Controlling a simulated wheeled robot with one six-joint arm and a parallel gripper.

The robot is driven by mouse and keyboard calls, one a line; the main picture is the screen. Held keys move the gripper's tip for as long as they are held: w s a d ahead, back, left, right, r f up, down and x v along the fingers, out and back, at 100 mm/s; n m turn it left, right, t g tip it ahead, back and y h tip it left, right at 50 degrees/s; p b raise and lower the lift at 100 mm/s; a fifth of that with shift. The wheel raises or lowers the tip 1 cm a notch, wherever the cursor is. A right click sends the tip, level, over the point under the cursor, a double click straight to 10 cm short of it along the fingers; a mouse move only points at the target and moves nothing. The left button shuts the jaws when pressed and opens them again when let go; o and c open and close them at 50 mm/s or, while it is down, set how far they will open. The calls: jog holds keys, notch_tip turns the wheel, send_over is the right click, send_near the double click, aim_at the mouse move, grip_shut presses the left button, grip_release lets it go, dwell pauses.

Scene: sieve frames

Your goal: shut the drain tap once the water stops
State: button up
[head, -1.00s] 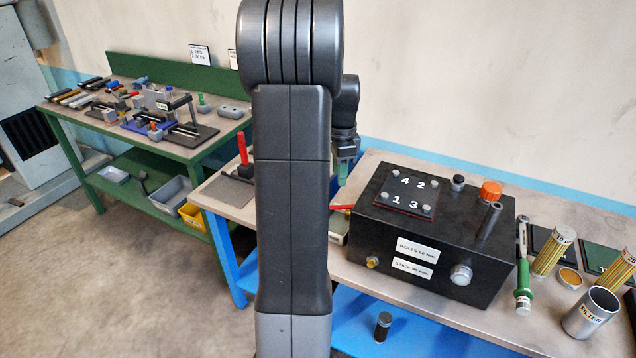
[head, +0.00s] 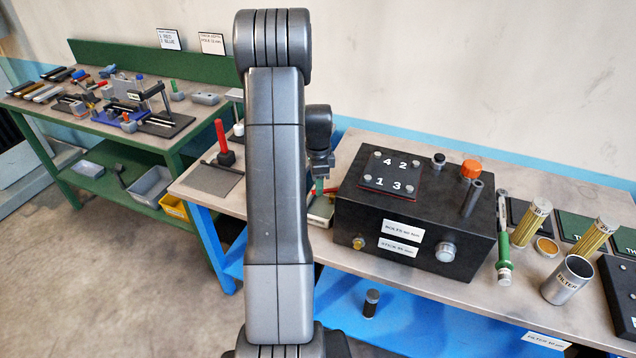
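The black tank (head: 455,230) stands on the right bench, with a numbered plate (head: 390,172) on top. A small brass fitting (head: 358,243) sits low on its front face, left of a larger silver plug (head: 445,251); I cannot tell which part is the drain tap. A bit of a red lever (head: 331,190) shows at the tank's left end. My gripper (head: 319,186) is by that lever, pointing down, partly hidden behind my own arm. I cannot see whether its fingers are open or touch the lever. No water shows.
An orange cap (head: 470,169) and a dark tube stand up from the tank top. A green-handled wrench (head: 504,240), brass filter elements and a filter cup (head: 567,280) lie to the right. A red-handled tool (head: 223,142) stands left of my arm. A green bench is behind left.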

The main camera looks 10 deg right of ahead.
jog(key=shift+f, duration=0.6)
grip_shut()
jog(key=shift+s+f+n+b, duration=0.15)
jog(key=shift+s+n+b, duration=0.25)
jog(key=shift+n+b, duration=0.4)
jog(key=shift+s+d+r+n+b, duration=0.1)
jog(key=shift+s+n+b, duration=0.25)
jog(key=shift+n, duration=0.4)
jog(key=shift+s+d+r+n+b, duration=0.1)
jog(key=shift+s+n+b, duration=0.25)
jog(key=shift+n, duration=0.4)
grip_release()
